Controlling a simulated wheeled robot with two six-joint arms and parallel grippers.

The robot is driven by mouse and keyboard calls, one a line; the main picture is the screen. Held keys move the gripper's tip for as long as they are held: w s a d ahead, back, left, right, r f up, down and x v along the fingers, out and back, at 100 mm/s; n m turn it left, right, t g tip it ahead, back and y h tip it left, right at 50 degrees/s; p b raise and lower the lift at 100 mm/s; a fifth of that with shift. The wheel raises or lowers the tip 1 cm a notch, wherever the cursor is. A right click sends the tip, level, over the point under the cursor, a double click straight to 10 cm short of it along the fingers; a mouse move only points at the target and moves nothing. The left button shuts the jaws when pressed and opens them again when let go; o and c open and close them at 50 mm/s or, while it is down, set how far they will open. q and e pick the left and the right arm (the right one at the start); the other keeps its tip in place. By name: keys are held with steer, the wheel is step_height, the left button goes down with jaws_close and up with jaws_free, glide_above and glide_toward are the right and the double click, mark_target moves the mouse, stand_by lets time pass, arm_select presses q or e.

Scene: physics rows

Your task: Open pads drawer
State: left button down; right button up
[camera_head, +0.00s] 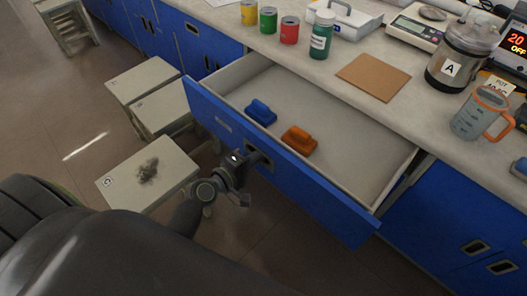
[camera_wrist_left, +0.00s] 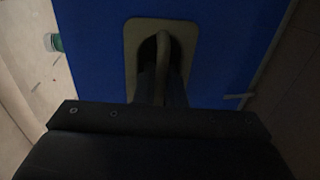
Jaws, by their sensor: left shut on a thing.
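The blue-fronted drawer (camera_head: 304,177) is pulled out from the counter, and its pale inside shows. A blue pad (camera_head: 260,112) and an orange pad (camera_head: 299,139) lie in it, apart from each other. My left gripper (camera_head: 240,163) is at the drawer front, shut on the drawer handle. In the left wrist view the handle (camera_wrist_left: 163,48) stands in a beige recess plate, with the fingers around it partly in the dark. My right gripper is not in view.
On the counter (camera_head: 225,16) stand several coloured cans, a green bottle (camera_head: 321,34), a brown board (camera_head: 373,77), a jar marked A (camera_head: 462,55) and a jug with an orange handle (camera_head: 481,113). Pale boxes, one marked G (camera_head: 121,185), stand on the floor left of the drawer.

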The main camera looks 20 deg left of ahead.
arm_select(q)
steer(key=shift+s, duration=0.15)
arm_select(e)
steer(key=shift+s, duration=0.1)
arm_select(q)
steer(key=c, duration=1.9)
jaws_free()
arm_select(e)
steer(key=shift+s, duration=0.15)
